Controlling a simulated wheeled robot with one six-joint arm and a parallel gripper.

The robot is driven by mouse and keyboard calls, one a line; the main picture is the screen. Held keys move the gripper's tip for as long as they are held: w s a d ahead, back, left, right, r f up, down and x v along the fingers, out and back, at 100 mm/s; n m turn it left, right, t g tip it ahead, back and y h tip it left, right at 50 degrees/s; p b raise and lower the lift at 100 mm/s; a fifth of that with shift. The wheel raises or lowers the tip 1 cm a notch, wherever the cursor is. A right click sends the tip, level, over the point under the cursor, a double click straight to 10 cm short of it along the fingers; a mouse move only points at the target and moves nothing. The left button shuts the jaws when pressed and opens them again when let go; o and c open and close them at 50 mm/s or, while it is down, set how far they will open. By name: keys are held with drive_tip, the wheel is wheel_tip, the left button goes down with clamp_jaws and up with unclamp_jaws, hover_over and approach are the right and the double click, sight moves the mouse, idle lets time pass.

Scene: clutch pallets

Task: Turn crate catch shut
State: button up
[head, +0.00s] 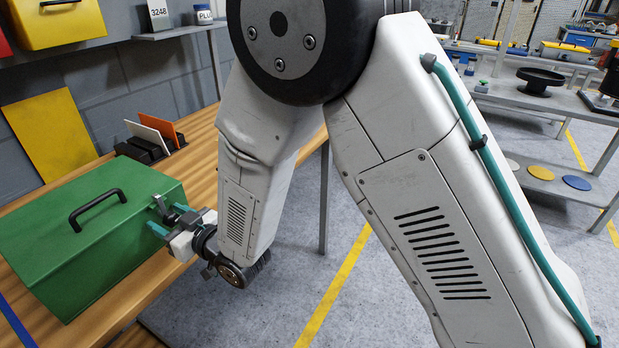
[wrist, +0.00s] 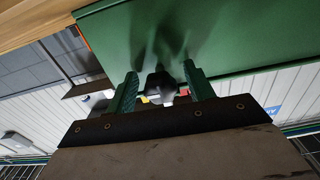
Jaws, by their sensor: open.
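The green crate (head: 105,255) stands on the wooden bench, lid down, with a black handle on top. My gripper (head: 164,217) is at the crate's right side, its two teal fingers pointing toward that side. In the wrist view my gripper (wrist: 161,78) is open, with one finger on each side of a dark, rounded catch knob (wrist: 160,86). The knob is between the fingers; I cannot tell whether either finger touches it. The catch's turn angle is unclear, as the knob is small and dark here. The green crate wall (wrist: 240,40) fills the top of the wrist view.
The wooden bench (head: 205,150) carries a black holder (head: 140,150) with white and orange cards behind the crate. A yellow panel (head: 48,133) leans on the wall. A shelf with a yellow box (head: 55,22) is above. Open floor lies right of the bench.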

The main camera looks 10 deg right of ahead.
drive_tip(key=n, duration=0.8)
drive_tip(key=v, duration=0.8)
drive_tip(key=w+d+r+m+h, duration=0.4)
drive_tip(key=w+d+h, duration=0.2)
drive_tip(key=d, duration=0.4)
drive_tip(key=s+d+r+m+g+h, duration=0.1)
drive_tip(key=d+r+m+h, duration=0.1)
drive_tip(key=d, duration=0.5)
drive_tip(key=s+d+r+m+g+h, duration=0.1)
drive_tip(key=s+d+r+m+h, duration=0.1)
drive_tip(key=d, duration=0.5)
drive_tip(key=shift+r+m+g+h, duration=0.2)
drive_tip(key=shift+m+g+h, duration=0.15)
drive_tip(key=shift+m, duration=0.25)
